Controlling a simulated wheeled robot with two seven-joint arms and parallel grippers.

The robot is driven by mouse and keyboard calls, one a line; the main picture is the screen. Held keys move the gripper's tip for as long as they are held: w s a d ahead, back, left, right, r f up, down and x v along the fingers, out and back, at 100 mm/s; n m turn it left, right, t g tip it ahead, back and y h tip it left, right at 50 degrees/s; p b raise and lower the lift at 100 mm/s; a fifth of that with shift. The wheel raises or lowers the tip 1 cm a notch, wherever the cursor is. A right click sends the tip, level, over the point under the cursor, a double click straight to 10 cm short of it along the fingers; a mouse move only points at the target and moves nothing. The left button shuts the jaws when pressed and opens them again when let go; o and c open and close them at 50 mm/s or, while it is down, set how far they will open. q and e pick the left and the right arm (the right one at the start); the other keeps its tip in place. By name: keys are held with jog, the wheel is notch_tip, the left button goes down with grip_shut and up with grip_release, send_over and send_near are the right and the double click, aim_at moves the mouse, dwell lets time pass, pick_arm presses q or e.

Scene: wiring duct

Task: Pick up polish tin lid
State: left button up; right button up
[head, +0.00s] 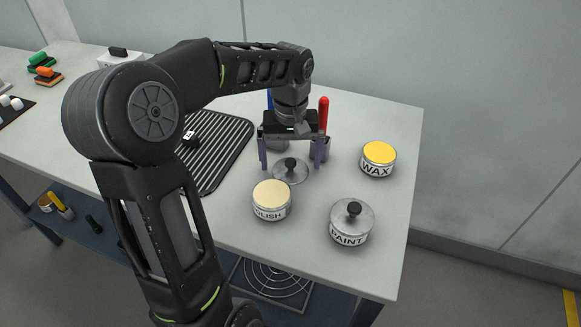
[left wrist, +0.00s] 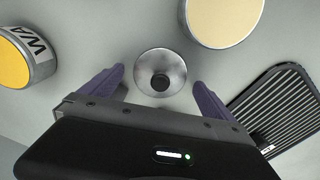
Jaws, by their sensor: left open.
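The polish tin lid (head: 291,170) is a round silver lid with a black knob, lying on the table behind the polish tin (head: 272,201). The polish tin is white-labelled and open, with a cream surface. My left gripper (head: 290,166) is open and empty, pointing down above the lid with its purple fingers on either side. In the left wrist view, the lid (left wrist: 160,73) shows just beyond and between the fingertips (left wrist: 158,80), with its black knob near the middle. I cannot tell the exact height of the fingers over the lid. My right gripper is not in view.
An open wax tin (head: 378,159) with a yellow top stands to the right. A paint tin (head: 351,223) with its lid on stands at the front right. A black ribbed mat (head: 222,150) lies to the left. A red-handled tool (head: 323,113) stands upright behind the gripper.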

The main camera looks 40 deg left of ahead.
pick_arm(q)
jog(key=shift+f, duration=0.4)
jog(key=c, duration=1.3)
